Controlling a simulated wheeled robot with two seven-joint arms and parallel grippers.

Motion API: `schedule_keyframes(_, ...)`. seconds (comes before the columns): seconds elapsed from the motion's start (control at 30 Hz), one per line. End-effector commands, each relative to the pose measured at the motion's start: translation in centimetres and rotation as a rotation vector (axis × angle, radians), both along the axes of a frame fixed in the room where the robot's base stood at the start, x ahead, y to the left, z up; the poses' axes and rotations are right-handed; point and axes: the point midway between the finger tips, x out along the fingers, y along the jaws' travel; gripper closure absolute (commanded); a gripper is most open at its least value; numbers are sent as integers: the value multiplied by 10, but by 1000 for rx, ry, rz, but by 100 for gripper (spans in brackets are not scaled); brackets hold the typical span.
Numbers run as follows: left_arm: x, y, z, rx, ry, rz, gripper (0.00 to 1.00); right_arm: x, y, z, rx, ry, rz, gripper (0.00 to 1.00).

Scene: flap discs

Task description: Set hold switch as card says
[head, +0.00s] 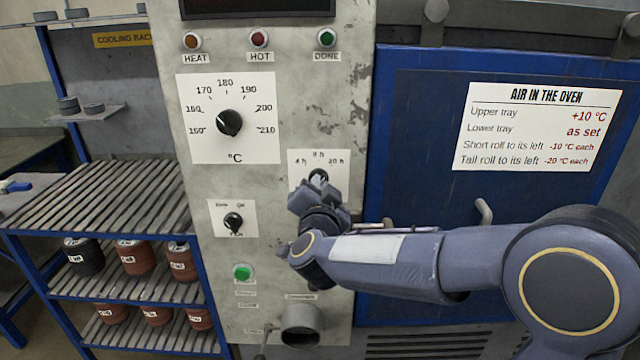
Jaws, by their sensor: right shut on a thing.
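The hold switch (318,177) is a dark knob on a white plate (341,190) marked with hour settings, "4 h", "8 h" and what looks like "20 h". My right gripper (317,183) is shut on this knob and hides most of it, so its pointer direction cannot be told. The card (540,127) on the blue oven door reads "AIR IN THE OVEN", with lines for upper tray, lower tray, short roll and tall roll. It shows temperature offsets, and I see no hold time on it. My left gripper is not in view.
On the grey panel (270,120) are a temperature dial (229,122), a smaller switch (233,221), a green button (242,272) and three lamps along the top. A blue rack (110,205) with several dark and red rolls stands left. The oven door (420,110) has a handle behind my right arm.

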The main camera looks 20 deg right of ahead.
Motion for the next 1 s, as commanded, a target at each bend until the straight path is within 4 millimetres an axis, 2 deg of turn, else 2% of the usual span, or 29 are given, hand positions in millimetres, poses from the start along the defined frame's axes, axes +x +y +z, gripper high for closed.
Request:
schedule_keyframes(0.03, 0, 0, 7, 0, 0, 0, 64, 0, 0, 3, -32, 11, -1, 100)
schedule_keyframes(0.5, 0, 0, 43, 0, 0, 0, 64, 0, 2, 4, -404, 118, 0, 100)
schedule_keyframes(1.0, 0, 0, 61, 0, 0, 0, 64, 1, 3, 2, -637, 183, 0, 100)
